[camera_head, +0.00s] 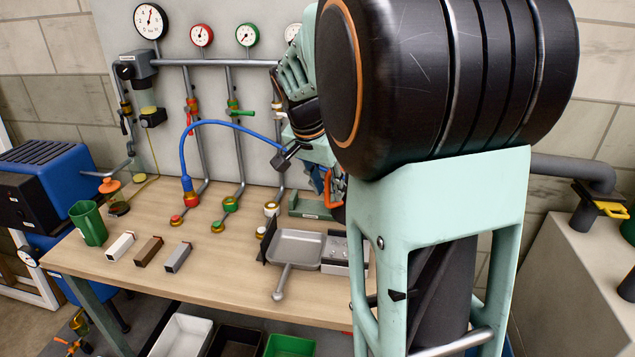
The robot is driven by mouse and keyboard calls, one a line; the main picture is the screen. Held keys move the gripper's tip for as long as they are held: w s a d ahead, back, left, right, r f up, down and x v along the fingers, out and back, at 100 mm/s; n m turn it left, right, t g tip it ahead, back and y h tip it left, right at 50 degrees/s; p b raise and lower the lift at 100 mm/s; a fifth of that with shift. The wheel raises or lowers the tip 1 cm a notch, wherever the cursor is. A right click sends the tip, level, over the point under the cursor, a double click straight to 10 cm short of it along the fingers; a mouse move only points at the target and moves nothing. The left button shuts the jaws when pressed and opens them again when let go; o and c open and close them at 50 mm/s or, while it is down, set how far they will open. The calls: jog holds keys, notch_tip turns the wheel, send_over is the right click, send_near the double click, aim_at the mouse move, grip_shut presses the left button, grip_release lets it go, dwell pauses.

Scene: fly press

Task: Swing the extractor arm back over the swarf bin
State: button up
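My mint and black arm fills the centre right, close to the camera, and hides much behind it. Its far end shows above the bench, and my gripper (325,180) is partly hidden there among dark, blue and orange parts. I cannot tell whether it is open or shut. No part is clearly recognisable as the extractor arm, which may be hidden. A grey pan (297,246) with a round-knobbed handle lies on the bench left of my arm. Under the bench are a white bin (182,336), a dark bin (238,340) and a green bin (290,346); which holds swarf is unclear.
The wooden bench (225,282) carries a green mug (89,222), several small blocks and valve fittings. A blue hose (225,123) arches in front of pipes and gauges. A blue machine (60,180) stands left. A thick grey pipe (572,170) is at right.

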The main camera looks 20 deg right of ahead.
grip_shut()
dwell(0.5)
